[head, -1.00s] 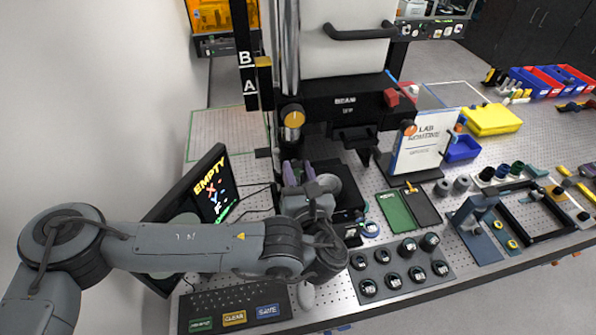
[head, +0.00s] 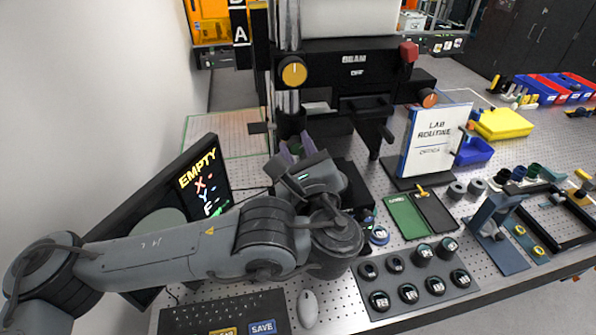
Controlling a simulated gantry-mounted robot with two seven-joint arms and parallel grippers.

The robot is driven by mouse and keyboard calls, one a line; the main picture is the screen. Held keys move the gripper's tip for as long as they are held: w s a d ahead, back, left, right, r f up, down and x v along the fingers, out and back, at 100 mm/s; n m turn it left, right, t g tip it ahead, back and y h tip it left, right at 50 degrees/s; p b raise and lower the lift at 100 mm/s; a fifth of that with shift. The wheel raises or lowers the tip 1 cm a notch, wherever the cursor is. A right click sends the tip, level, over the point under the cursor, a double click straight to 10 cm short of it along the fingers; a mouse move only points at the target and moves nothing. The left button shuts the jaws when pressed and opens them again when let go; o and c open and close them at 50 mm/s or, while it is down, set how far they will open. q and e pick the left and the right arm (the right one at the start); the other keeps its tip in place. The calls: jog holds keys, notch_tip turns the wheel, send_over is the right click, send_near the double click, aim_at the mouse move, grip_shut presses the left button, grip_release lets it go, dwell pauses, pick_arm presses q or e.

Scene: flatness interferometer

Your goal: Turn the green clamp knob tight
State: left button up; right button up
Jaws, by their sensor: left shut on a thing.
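My left gripper (head: 289,151) reaches under the black interferometer head (head: 352,62), its purple fingers close to the instrument's base. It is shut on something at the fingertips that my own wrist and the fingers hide. The green clamp knob cannot be made out in this view; the spot at the fingertips is covered. An orange-yellow knob (head: 293,72) sits on the instrument's column above the gripper, clear of it. A smaller orange knob (head: 428,98) sits at the right of the instrument. My right gripper is not in view.
A screen (head: 204,186) reading EMPTY stands left of my gripper. A lab routine sign (head: 434,140) stands to the right. A dark tray (head: 415,280) of round parts, a mouse (head: 307,308) and a keypad (head: 225,318) lie in front.

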pick_arm(q)
jog(key=n+b, duration=0.2)
jog(key=b, duration=0.2)
jog(key=n+b, duration=0.3)
jog(key=b, duration=0.1)
jog(key=n+b, duration=0.3)
jog(key=b, duration=0.1)
jog(key=shift+f, duration=0.3)
jog(key=shift+a+r+n+b, duration=0.1)
jog(key=shift+r+n+b, duration=0.15)
jog(key=shift+n+b, duration=1.15)
jog(key=shift+r, duration=0.1)
jog(key=o, duration=1)
jog(key=shift+o, duration=0.2)
jog(key=shift+s, duration=0.1)
